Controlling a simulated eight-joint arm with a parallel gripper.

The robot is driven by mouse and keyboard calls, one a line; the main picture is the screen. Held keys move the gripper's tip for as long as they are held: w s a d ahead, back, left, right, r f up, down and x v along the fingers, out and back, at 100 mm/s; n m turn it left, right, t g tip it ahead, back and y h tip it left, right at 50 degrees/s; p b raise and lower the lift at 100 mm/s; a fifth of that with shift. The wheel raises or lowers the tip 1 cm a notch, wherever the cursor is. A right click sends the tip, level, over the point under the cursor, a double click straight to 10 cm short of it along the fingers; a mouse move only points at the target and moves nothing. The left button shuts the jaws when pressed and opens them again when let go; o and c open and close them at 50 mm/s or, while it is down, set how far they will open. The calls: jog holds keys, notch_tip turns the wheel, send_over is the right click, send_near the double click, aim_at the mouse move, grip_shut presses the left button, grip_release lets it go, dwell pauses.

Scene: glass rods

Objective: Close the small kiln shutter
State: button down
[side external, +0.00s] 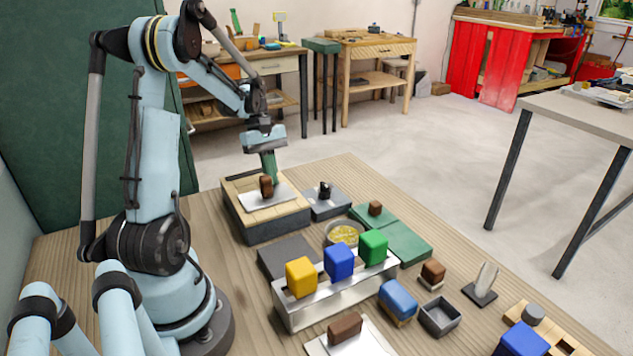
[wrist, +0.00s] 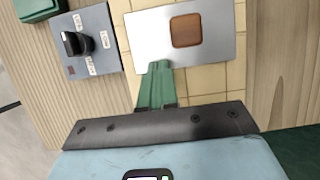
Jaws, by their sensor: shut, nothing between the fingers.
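The small kiln (side external: 240,200) is a tan brick block on a dark base, and its brick top shows in the wrist view (wrist: 190,85). The shutter, a pale metal plate (side external: 281,199) with a brown block handle (side external: 266,187), lies flat on the kiln top. In the wrist view the plate (wrist: 147,30) and its square brown handle (wrist: 186,30) are at the top. My gripper (side external: 270,176) has green fingers, which are shut and empty, pointing down behind the handle. In the wrist view its fingertips (wrist: 158,66) meet the plate's near edge; I cannot tell whether they touch.
A grey control box with a black knob (side external: 325,191) stands right of the kiln; the knob also shows in the wrist view (wrist: 75,43). A metal rack (side external: 330,298) with yellow, blue and green blocks stands in front. Green pads (side external: 408,243) lie farther right.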

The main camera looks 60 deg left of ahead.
jog(key=shift+a, duration=0.1)
jog(key=a, duration=0.4)
jog(key=shift+a, duration=0.1)
jog(key=s+d+v, duration=0.1)
jog(key=s+v, duration=0.1)
jog(key=v, duration=1.2)
jog(key=x, duration=0.8)
jog(key=shift+w+f, duration=0.15)
jog(key=shift+f, duration=0.1)
jog(key=d, duration=0.3)
jog(key=shift+f, duration=0.25)
jog(key=shift+d, duration=0.65)
